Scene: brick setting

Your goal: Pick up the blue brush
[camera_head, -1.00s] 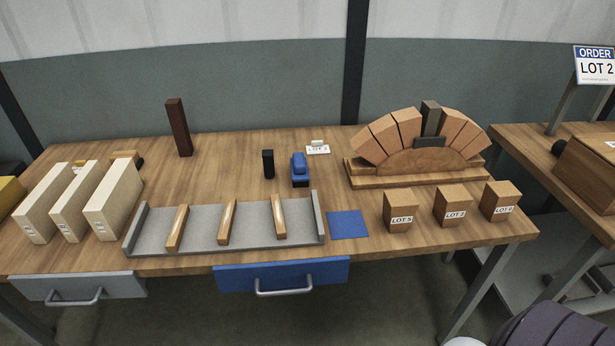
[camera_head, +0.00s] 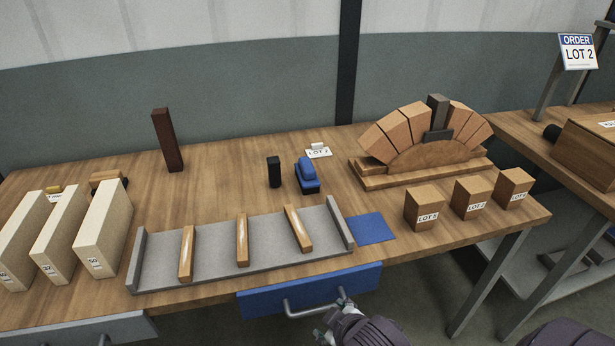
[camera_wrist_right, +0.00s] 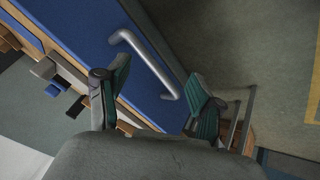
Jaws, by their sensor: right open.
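The blue brush (camera_head: 308,172) stands on the wooden table behind the grey tray, just right of a small black block (camera_head: 274,172). It looks like a rounded blue top on a darker blue base. My right gripper (camera_head: 332,312) is at the bottom of the head view, in front of the blue drawer, well apart from the brush. In the right wrist view my right gripper (camera_wrist_right: 150,80) has its two fingers spread, with the drawer handle showing between them. I cannot tell whether they touch it. My left gripper is not in view.
The blue drawer (camera_head: 270,299) has a metal handle (camera_wrist_right: 150,65). The grey tray (camera_head: 215,268) with wooden bars lies between table front and brush. A blue mat (camera_head: 371,227), labelled blocks (camera_head: 424,208) and a brick arch (camera_head: 428,160) are right. Pale slabs (camera_head: 103,230) stand left.

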